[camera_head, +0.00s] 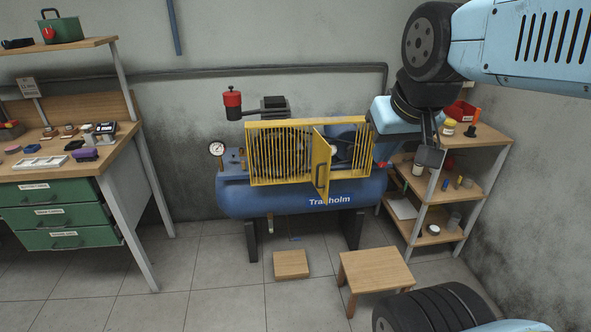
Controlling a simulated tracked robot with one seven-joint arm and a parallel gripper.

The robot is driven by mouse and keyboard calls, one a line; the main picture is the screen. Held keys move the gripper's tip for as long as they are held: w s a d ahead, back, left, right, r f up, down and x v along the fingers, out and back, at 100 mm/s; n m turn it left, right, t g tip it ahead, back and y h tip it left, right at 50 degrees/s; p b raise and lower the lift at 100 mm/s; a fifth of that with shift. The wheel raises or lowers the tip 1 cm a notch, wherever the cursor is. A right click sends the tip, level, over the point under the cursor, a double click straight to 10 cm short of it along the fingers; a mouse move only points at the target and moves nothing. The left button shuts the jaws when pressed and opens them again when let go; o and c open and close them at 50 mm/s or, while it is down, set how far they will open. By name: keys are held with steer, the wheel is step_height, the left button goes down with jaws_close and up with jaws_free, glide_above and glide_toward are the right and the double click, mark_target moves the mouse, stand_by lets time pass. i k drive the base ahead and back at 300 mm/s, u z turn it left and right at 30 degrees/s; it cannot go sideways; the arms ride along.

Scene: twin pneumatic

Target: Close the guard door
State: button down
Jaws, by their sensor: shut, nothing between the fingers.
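The guard door (322,160) is a yellow panel with a dark handle (320,177) on the front of the yellow guard (277,153). It stands open, seen at a steep angle, and the opening to its right shows machine parts behind. The guard sits on the blue compressor tank (270,200) marked Tradholm. My gripper (430,156) hangs to the right of the guard, in front of the wooden shelf. It is shut and empty, and apart from the door in the picture. My wrist overlaps the guard's right end.
A wooden shelf (466,202) with small items stands right of the tank. A workbench (125,160) with green drawers is at left. A low stool (376,270) and a wooden block (291,264) are on the floor before the tank. The floor between bench and tank is clear.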

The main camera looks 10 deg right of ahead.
mark_target(321, 153)
steer(key=u, duration=0.3)
steer(key=i, duration=1)
steer(key=z, duration=0.4)
